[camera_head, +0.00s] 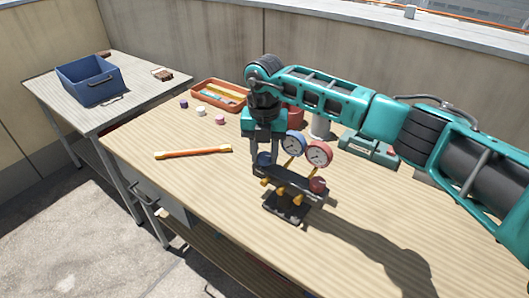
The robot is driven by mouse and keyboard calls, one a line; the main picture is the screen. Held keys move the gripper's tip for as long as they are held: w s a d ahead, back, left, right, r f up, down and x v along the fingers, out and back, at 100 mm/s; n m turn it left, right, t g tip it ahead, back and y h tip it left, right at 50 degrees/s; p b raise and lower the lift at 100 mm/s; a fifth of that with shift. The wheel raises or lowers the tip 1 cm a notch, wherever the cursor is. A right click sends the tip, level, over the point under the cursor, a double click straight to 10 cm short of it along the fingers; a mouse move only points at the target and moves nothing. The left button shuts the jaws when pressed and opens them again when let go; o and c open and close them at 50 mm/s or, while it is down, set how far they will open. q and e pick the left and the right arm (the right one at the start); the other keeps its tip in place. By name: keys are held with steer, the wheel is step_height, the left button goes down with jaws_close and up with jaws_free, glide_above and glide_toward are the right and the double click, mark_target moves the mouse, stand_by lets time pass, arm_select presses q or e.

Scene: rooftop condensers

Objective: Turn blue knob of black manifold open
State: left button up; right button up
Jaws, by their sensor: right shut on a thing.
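The black manifold (286,190) stands on the wooden bench with a blue-rimmed gauge (292,144) and a red-rimmed gauge (319,154) on top. Brass fittings show along its front. Its blue knob (263,159) is at the manifold's left end, partly covered by my fingers. Its red knob (318,185) is at the right end. My right gripper (264,162) reaches down from above and is shut on the blue knob. My left gripper is not in view.
An orange-handled tool (194,152) lies on the workbench (400,245) left of the manifold. Small caps (201,111), an orange tray (218,94) and a teal case (369,150) are behind. A blue bin (90,80) stands on a side table. The bench's front right is clear.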

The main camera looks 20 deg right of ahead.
steer(key=n+b, duration=0.1)
steer(key=n, duration=0.3)
steer(key=shift+n, duration=0.3)
steer(key=n+b, duration=0.1)
steer(key=n, duration=0.4)
steer(key=shift+n+b, duration=0.35)
steer(key=shift+n, duration=0.75)
steer(key=shift+r, duration=0.1)
steer(key=o, duration=0.9)
steer(key=shift+o, duration=0.7)
